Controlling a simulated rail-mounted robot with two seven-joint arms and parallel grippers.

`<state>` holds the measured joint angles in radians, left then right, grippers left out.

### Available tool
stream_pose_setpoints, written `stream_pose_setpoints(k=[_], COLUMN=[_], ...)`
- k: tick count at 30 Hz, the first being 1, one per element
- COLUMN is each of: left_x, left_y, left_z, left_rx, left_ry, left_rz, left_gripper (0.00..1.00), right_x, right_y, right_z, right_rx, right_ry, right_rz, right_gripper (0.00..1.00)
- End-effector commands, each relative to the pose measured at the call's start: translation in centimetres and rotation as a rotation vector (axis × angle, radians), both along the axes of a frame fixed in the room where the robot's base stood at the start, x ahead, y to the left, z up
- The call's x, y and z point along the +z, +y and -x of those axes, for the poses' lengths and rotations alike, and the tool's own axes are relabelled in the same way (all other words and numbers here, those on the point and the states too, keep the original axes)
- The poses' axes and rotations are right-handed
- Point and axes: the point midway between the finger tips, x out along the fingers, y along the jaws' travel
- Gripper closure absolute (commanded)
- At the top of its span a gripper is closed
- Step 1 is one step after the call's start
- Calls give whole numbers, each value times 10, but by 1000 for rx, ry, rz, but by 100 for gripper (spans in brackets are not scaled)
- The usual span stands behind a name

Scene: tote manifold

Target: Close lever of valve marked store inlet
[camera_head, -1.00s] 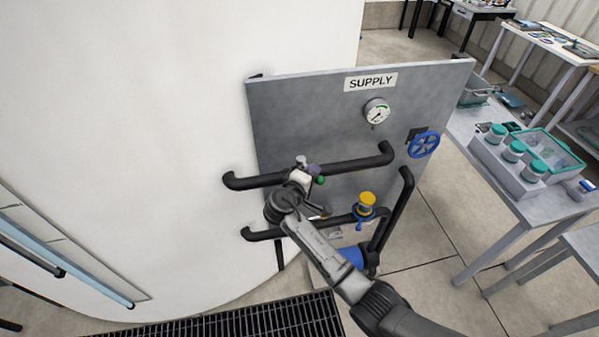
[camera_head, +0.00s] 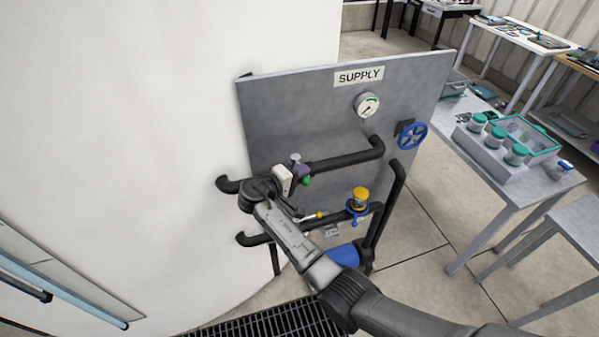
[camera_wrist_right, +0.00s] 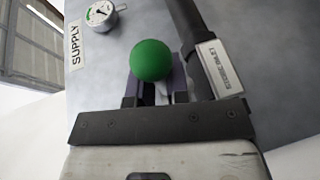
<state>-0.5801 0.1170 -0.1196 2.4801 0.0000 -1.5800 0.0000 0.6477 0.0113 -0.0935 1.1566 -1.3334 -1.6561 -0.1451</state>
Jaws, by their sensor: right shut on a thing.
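The lever's green ball knob (camera_wrist_right: 151,60) stands just beyond my right gripper (camera_wrist_right: 155,90) in the right wrist view. The two dark fingers are closed around the pale lever stem below the knob. A plate reading STORE INLET (camera_wrist_right: 220,68) is on the dark pipe (camera_wrist_right: 187,25) beside it. In the head view my right gripper (camera_head: 301,170) is at the upper black pipe (camera_head: 345,162), with the green knob (camera_head: 306,181) at its fingertips. My left gripper is not in view.
The grey SUPPLY panel (camera_head: 290,110) carries a gauge (camera_head: 367,105) and a blue handwheel (camera_head: 412,136). A yellow-topped fitting (camera_head: 359,195) sits on the lower pipe, close to my forearm. A large white tank (camera_head: 130,130) stands left. A table with jars (camera_head: 497,137) stands right.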

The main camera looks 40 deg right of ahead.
Motion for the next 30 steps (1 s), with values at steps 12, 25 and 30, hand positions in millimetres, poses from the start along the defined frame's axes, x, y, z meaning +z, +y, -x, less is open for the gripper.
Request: stream_pose_setpoints(k=[12,25,30], left_x=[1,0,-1], left_y=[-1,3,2], left_z=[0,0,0], left_rx=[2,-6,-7], left_ry=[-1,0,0], left_rz=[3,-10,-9], left_gripper=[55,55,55], right_x=[5,4,8], right_y=[0,6,31], right_z=[2,1,2], right_rx=[-13,-7,-5], right_ry=[-8,-4,-4], right_rz=[7,3,2], right_gripper=[69,60,60])
